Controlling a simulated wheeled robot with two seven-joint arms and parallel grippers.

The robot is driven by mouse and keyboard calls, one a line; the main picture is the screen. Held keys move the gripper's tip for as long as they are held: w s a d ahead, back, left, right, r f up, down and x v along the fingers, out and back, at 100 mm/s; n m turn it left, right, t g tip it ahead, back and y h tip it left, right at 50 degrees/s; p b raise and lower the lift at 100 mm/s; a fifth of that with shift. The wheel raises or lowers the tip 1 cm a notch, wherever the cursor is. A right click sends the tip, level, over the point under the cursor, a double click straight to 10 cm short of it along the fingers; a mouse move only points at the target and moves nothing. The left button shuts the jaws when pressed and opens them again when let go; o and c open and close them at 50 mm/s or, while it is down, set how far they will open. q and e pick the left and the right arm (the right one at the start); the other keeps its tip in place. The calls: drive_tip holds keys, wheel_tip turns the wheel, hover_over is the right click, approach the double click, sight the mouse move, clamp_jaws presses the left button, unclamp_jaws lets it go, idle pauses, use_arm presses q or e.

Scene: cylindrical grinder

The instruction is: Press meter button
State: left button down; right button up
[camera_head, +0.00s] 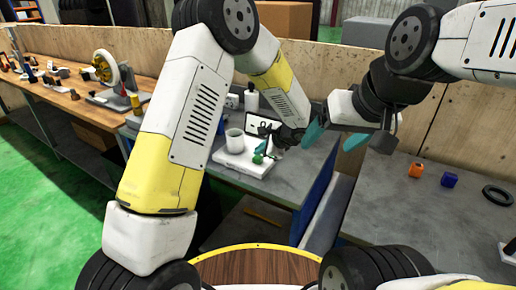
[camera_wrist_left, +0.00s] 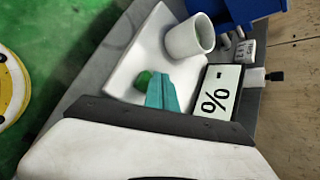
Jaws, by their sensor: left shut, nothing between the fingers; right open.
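The meter is a white slab (camera_head: 228,158) on the grey bench, with a green button (camera_head: 257,159) near its front right. The slab (camera_wrist_left: 125,75) and the green button (camera_wrist_left: 143,79) also show in the wrist view. A white panel with a "%" sign (camera_wrist_left: 218,90) stands beside the slab. My left gripper (camera_head: 261,151) is shut and empty, its teal fingertips at the button; the wrist view shows the fingers (camera_wrist_left: 168,92) partly over it. I cannot tell whether they touch. My right gripper (camera_head: 328,147) is open and empty, in the air to the right.
A white cup (camera_head: 235,141) stands on the slab behind the button. A white bottle (camera_head: 251,100) stands farther back. A blue bin (camera_wrist_left: 245,10) is near the cup. An orange block (camera_head: 416,170), a blue block (camera_head: 449,180) and a black ring (camera_head: 497,195) lie on the right table.

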sight(259, 159)
use_arm(q)
drive_tip(key=shift+f, duration=0.65)
idle(0.9)
drive_tip(key=shift+r, duration=1)
drive_tip(key=shift+r, duration=2.5)
drive_tip(key=shift+a+r, duration=0.1)
